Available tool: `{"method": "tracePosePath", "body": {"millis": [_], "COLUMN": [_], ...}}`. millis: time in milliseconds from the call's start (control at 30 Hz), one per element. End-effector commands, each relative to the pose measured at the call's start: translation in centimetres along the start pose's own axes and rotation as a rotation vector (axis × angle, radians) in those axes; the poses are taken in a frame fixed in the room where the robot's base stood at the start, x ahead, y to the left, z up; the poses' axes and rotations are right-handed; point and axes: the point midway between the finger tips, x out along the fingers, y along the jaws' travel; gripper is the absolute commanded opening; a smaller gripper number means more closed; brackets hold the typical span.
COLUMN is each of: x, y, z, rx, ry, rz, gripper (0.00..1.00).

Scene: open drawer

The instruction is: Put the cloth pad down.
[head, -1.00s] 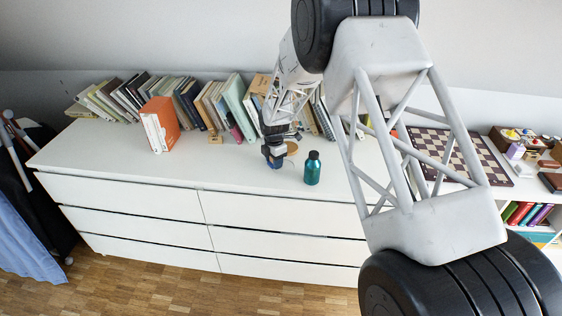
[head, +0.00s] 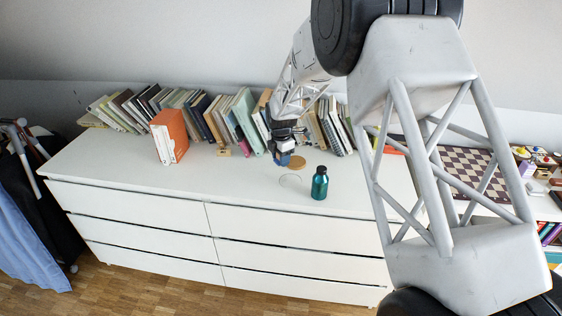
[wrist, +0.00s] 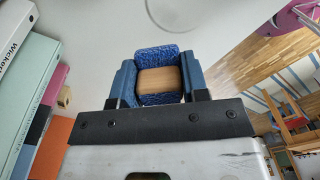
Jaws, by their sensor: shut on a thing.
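My gripper (wrist: 160,84) is shut on the cloth pad (wrist: 156,56), a small block with blue textured sides and a wood-coloured middle. The pad sits between the two blue fingers in the wrist view. A thin pale ring (head: 291,181) lies on the dresser top just in front of my gripper. I cannot tell how high the pad is above the surface.
A teal bottle (head: 319,184) stands to the right of the ring. An orange book (head: 170,135) and a row of leaning books (head: 243,122) stand behind and left. The dresser top (head: 130,175) is bare at front left.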

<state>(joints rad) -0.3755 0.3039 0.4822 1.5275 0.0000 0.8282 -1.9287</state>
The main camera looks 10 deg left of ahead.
Motion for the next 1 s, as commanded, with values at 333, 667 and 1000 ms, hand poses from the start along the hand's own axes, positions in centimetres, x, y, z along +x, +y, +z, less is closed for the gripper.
{"method": "tracePosePath", "body": {"millis": [333,667,1000], "x": [0.0,0.1,0.6], "y": [0.0,-0.4,-3.8], "z": [0.0,-0.5,-4.0], "rx": [0.0,0.02,0.182], "ry": [0.0,0.0,0.0], "rz": [0.0,0.0,0.0], "gripper": [0.12,0.12,0.12]}}
